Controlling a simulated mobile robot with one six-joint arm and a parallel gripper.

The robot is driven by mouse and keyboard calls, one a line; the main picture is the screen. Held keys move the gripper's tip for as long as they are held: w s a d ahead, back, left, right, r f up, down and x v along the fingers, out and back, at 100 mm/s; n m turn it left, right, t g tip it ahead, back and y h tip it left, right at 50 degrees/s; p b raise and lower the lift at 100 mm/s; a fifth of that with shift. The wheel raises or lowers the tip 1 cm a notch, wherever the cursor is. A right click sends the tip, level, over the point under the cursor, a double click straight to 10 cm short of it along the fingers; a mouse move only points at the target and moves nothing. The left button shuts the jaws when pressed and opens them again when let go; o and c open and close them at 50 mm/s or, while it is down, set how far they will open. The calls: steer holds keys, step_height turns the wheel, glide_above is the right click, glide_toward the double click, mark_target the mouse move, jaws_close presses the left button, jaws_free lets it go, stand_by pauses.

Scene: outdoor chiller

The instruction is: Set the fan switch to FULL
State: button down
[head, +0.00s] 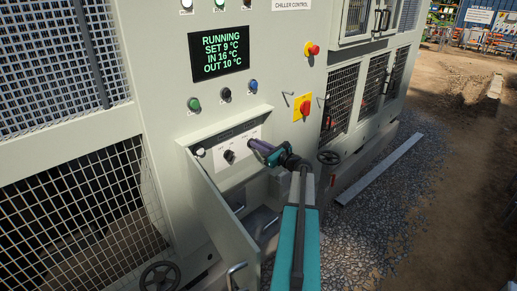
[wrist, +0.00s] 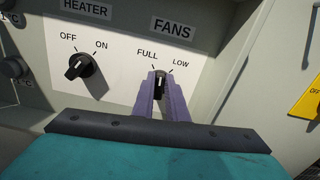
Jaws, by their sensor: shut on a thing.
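The fan switch (wrist: 160,86) is a small black knob with a white pointer line, under the FANS label (wrist: 173,29) in the wrist view. FULL is marked at its upper left and LOW at its upper right. Its pointer stands nearly upright; I cannot tell which mark it lines up with. My gripper (wrist: 161,77) has its purple fingers on either side of the knob, shut on it. In the head view my gripper (head: 254,147) reaches the white panel in the open compartment and hides the fan switch.
The heater knob (wrist: 79,66) is just left of the fan switch. The compartment's open door (head: 217,215) stands left of my arm. A red switch on a yellow plate (head: 303,108) is to the right. The display (head: 218,52) reads RUNNING.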

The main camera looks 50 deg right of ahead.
steer(key=n+b, duration=0.1)
steer(key=b, duration=0.2)
steer(key=n+b, duration=0.2)
steer(key=b, duration=0.1)
steer(key=n+b, duration=0.2)
steer(key=b, duration=0.1)
steer(key=shift+a+f, duration=0.2)
steer(key=shift+a, duration=0.1)
steer(key=shift+r+n+b, duration=0.1)
steer(key=shift+n+b, duration=0.25)
steer(key=shift+n, duration=0.15)
steer(key=c, duration=1.8)
jaws_free()
steer(key=shift+o, duration=0.2)
steer(key=s+a+b, duration=0.1)
steer(key=s+b, duration=0.1)
steer(key=s, duration=1.1)
steer(key=shift+s, duration=0.35)
